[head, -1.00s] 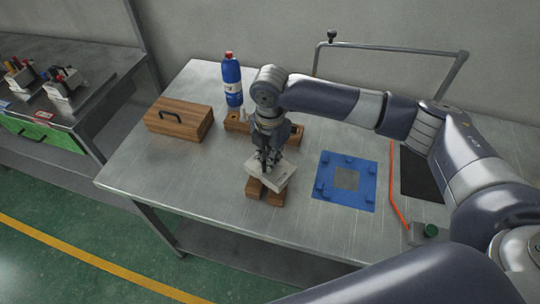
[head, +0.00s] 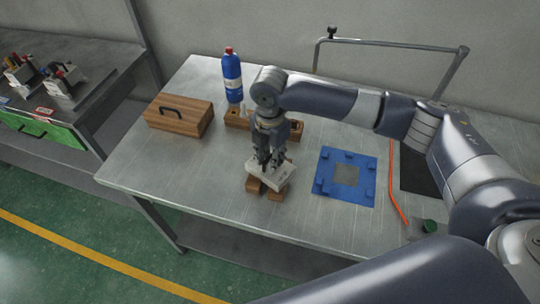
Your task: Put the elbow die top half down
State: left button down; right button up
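The elbow die half (head: 284,177) is a pale grey block. It lies over two brown wooden blocks (head: 254,186) near the front middle of the steel table, and appears to rest on them. My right gripper (head: 271,164) points straight down at the die half with its fingertips at its upper side, hiding part of it. I cannot tell whether the fingers press on it or stand apart from it. My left gripper is not in view.
A blue fixture plate (head: 327,189) lies right of the blocks, near an orange strip (head: 393,180) and a green button (head: 430,226). A wooden box (head: 180,116), a blue bottle (head: 232,78) and wooden holders (head: 237,119) stand behind. The table's front left is clear.

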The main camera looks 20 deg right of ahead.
aim_at(270, 157)
notch_tip(270, 157, up, 13)
jog(key=b, duration=0.3)
dwell(0.4)
dwell(0.4)
